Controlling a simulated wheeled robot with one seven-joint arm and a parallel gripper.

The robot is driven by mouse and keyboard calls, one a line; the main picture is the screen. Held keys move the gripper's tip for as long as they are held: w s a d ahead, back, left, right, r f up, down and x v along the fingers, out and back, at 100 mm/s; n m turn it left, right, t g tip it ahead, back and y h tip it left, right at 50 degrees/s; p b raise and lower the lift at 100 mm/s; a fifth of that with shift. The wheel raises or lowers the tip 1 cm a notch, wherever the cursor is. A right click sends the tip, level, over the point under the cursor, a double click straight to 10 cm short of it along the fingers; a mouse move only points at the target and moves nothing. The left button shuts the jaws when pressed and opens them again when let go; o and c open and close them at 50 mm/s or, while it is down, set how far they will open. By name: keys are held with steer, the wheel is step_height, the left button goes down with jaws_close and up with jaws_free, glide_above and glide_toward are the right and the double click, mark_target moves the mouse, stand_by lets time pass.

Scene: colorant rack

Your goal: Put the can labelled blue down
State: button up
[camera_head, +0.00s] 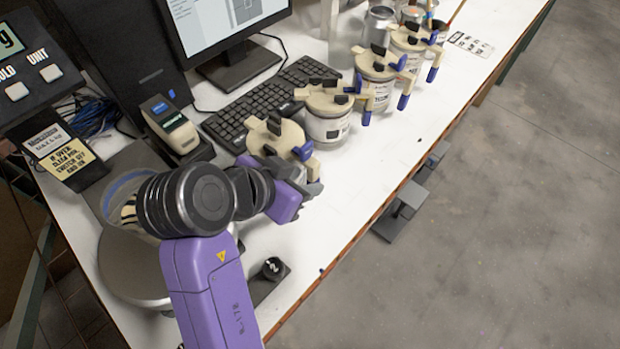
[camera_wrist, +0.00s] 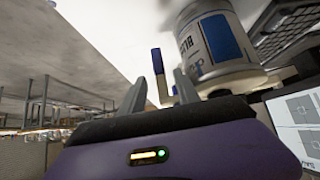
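The blue can is a pale can with a blue label patch and lettering (camera_wrist: 212,42) in the wrist view, which looks upside down. In the head view its cream lid (camera_head: 270,136) shows at the near end of the can row, and my arm hides most of its body. Its blue-tipped handle (camera_wrist: 158,66) stands between my fingers. My gripper (camera_wrist: 162,80) has its fingers apart, with gaps visible beside the handle. In the head view my gripper (camera_head: 300,184) is at the can's front right. The can's base is hidden.
More lidded cans, the nearest white (camera_head: 328,128), stand in a row up the white table (camera_head: 345,185). A keyboard (camera_head: 265,100) lies to the left. A small black item with a knob (camera_head: 272,268) lies in front. The table's right edge is close.

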steer(key=v, duration=0.8)
steer(key=shift+b, duration=0.45)
steer(key=shift+r, duration=0.15)
